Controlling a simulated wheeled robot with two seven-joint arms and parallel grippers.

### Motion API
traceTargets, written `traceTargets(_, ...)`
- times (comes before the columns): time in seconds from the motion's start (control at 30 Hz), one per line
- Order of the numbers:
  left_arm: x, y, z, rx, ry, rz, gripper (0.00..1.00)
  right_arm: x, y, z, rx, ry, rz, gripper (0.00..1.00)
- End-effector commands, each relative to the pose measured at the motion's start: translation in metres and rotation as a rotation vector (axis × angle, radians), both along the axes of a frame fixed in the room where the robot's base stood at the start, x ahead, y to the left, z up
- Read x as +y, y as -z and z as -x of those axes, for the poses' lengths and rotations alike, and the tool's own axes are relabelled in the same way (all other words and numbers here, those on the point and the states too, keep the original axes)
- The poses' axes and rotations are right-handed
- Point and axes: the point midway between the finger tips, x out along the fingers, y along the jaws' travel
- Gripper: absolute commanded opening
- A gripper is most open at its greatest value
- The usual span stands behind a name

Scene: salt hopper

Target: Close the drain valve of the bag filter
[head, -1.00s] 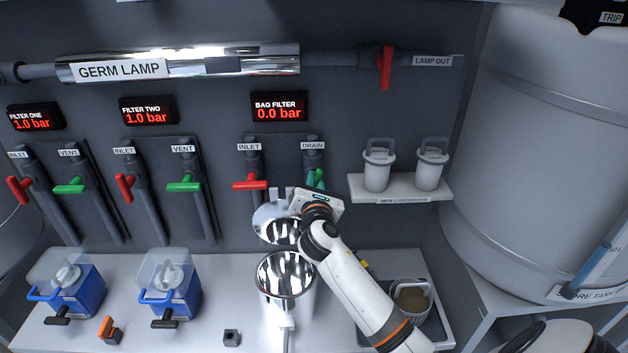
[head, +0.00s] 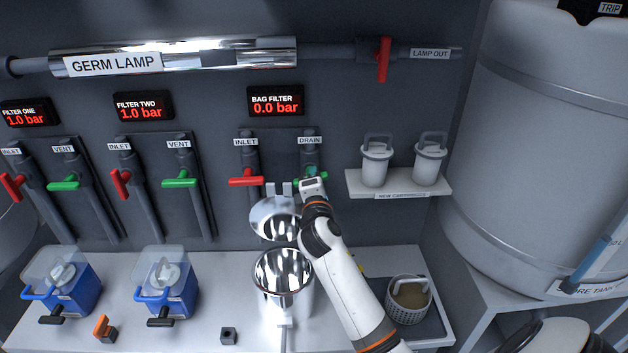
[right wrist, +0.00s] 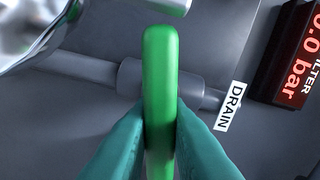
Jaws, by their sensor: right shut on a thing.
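The bag filter's drain valve has a green handle (right wrist: 161,65) under the DRAIN label (head: 310,140). My right gripper (right wrist: 161,112) is shut on this handle, with a teal finger on each side of it. In the right wrist view the handle lies across the grey pipe. In the head view my gripper covers much of the handle. The bag filter (head: 284,275) is an open steel vessel below, with its shiny lid raised behind it. Its display (head: 276,101) reads 0.0 bar. My left gripper is not in view.
The red inlet handle (head: 246,181) is just left of the drain, also crosswise. A shelf (head: 400,193) with two white cartridges is to the right. A basket (head: 409,299) stands on a dark tray at the bench's right. A large tank (head: 560,150) fills the right side.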

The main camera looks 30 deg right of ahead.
Motion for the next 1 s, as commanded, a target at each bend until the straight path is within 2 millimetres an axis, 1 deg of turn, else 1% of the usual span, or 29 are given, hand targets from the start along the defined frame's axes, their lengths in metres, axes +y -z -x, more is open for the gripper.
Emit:
traceTargets(0.1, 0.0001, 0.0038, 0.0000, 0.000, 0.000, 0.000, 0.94, 0.0003, 0.0031, 0.0000, -0.044, 0.000, -0.078, 0.00)
traceTargets(0.4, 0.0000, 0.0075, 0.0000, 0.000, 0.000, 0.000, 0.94, 0.0002, 0.0035, 0.0002, -0.118, 0.000, -0.198, 0.00)
traceTargets(0.63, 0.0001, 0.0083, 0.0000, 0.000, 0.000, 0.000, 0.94, -0.0001, 0.0036, 0.0003, -0.138, 0.000, -0.231, 0.00)
traceTargets(1.0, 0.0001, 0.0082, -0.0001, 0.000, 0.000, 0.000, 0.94, 0.0001, 0.0036, 0.0002, -0.141, 0.000, -0.235, 0.00)
